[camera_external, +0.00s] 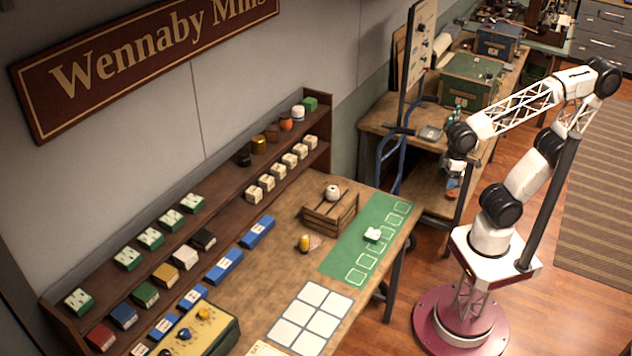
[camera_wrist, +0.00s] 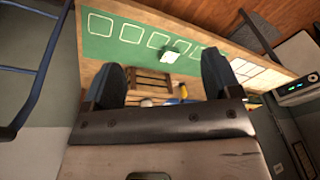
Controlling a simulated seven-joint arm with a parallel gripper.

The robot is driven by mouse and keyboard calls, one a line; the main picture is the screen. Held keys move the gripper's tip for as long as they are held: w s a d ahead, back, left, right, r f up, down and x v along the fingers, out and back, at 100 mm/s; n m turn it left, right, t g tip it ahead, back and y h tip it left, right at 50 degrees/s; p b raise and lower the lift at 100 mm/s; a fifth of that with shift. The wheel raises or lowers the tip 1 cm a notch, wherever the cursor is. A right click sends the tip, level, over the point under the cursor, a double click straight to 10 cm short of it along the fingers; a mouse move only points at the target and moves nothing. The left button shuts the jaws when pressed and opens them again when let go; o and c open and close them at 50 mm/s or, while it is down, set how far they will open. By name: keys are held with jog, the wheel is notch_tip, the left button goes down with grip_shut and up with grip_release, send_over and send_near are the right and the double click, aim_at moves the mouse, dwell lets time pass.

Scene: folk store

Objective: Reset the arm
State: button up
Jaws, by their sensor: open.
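My arm stands on its round base at the right in the external view, raised and bent over toward the table. My gripper (camera_external: 453,186) hangs off the table's right end, apart from the table and the things on it. In the wrist view my gripper (camera_wrist: 162,88) shows two dark fingers spread wide with nothing held between them. Beyond the fingers lie the green mat (camera_wrist: 102,49) with white outlined squares and a small white and green block (camera_wrist: 170,57). The same block (camera_external: 373,235) rests on the green mat (camera_external: 341,259) in the external view.
A wooden crate (camera_external: 323,216) with a round white object stands beside the mat. A white-square grid (camera_external: 296,331) lies nearer the front. Shelves behind hold several coloured blocks. A blue hand truck (camera_external: 385,165) and a workbench (camera_external: 380,113) stand close to my gripper. Open floor lies right of my base.

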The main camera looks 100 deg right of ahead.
jog(key=shift+s+d+r+n+h, duration=0.15)
jog(key=shift+s+n+h, duration=0.35)
jog(key=shift+s+n, duration=0.35)
